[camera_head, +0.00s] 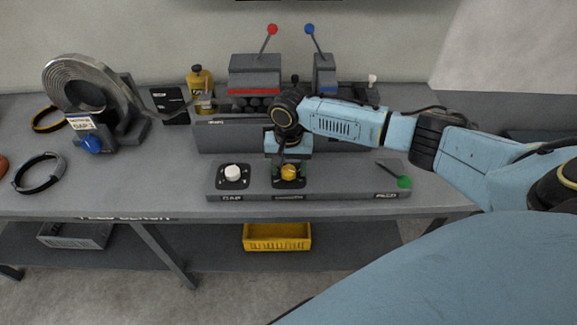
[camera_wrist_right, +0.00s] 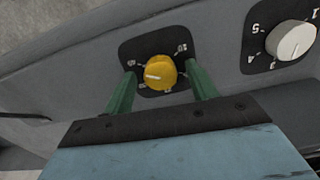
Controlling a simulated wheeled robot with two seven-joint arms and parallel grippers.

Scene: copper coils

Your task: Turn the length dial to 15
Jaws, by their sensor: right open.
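The yellow dial (camera_head: 289,171) sits on a black square plate in the middle of the grey control panel (camera_head: 335,190). In the right wrist view the yellow dial (camera_wrist_right: 159,73) has a pale pointer line, and the plate bears small numbers, a 20 among them; the number under the pointer cannot be read. My right gripper (camera_head: 289,166) is at the dial. In the right wrist view its two green fingers stand apart on either side of the dial, with gaps between. My left gripper is not in view.
A white dial (camera_head: 232,172) is left of the yellow one, also seen in the right wrist view (camera_wrist_right: 291,40). A green-knobbed lever (camera_head: 404,182) is at the panel's right end.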

